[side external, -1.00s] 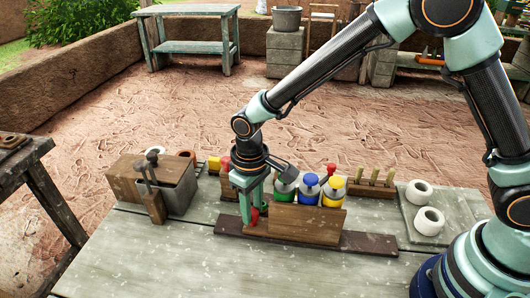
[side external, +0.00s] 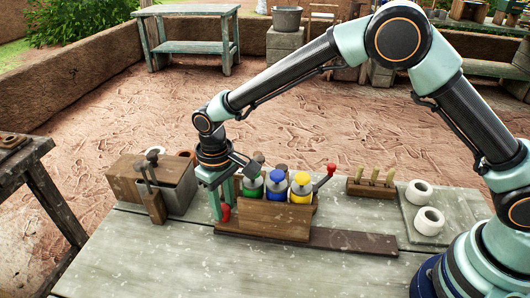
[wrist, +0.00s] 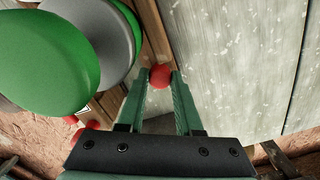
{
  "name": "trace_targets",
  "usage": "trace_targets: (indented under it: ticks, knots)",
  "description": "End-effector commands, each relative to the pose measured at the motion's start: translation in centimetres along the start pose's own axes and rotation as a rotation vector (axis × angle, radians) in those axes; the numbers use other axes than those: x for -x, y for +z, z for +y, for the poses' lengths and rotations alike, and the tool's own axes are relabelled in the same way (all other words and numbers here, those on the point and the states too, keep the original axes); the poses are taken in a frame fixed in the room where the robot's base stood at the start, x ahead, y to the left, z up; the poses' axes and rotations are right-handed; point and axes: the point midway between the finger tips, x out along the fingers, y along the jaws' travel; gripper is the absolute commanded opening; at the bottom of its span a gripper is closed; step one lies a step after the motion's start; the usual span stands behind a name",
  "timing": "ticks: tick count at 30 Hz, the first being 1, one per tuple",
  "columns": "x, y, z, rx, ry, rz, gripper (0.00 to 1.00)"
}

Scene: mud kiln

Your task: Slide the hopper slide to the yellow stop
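The hopper slide (side external: 262,222) is a wooden carriage on a dark rail (side external: 345,241), with green (side external: 250,188), blue (side external: 277,182) and yellow (side external: 301,190) capped canisters behind its front board. A red knob (side external: 226,213) sits at its left end. My gripper (wrist: 160,78) has a fingertip on each side of this knob (wrist: 160,71) and appears shut on it. In the side view my gripper (side external: 220,211) reaches down at the rail's left end.
A red-tipped lever (side external: 331,169) rises at the slide's right. A wooden peg block (side external: 373,187) and two white rings (side external: 424,205) stand further right. The front of the table is clear.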

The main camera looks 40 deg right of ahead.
Motion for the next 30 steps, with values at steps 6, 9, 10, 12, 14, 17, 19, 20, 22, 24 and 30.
trace_targets:
  ticks: [6,9,10,12,14,17,19,20,22,24,30]
  knots:
    - [0.1,-0.5,-0.3,0.004,-0.004,0.020,0.64]
    - [0.1,-0.4,-0.2,0.003,-0.004,0.018,0.64]
    - [0.1,-0.4,-0.2,0.003,-0.004,0.018,0.64]
    - [0.2,-0.4,-0.2,0.003,-0.004,0.018,0.64]
    - [0.5,-0.4,-0.2,0.003,-0.004,0.018,0.64]
    - [1.5,-0.4,-0.2,0.003,-0.004,0.019,0.64]
    - [2.7,-0.4,-0.2,0.003,-0.005,0.022,0.64]
    - [3.3,-0.4,-0.2,0.003,-0.004,0.021,0.64]
    - [4.8,-0.4,-0.2,0.003,-0.005,0.023,0.64]
    - [6.3,-0.4,-0.2,0.003,-0.005,0.023,0.64]
    - [9.9,-0.3,-0.2,0.004,-0.005,0.022,0.64]
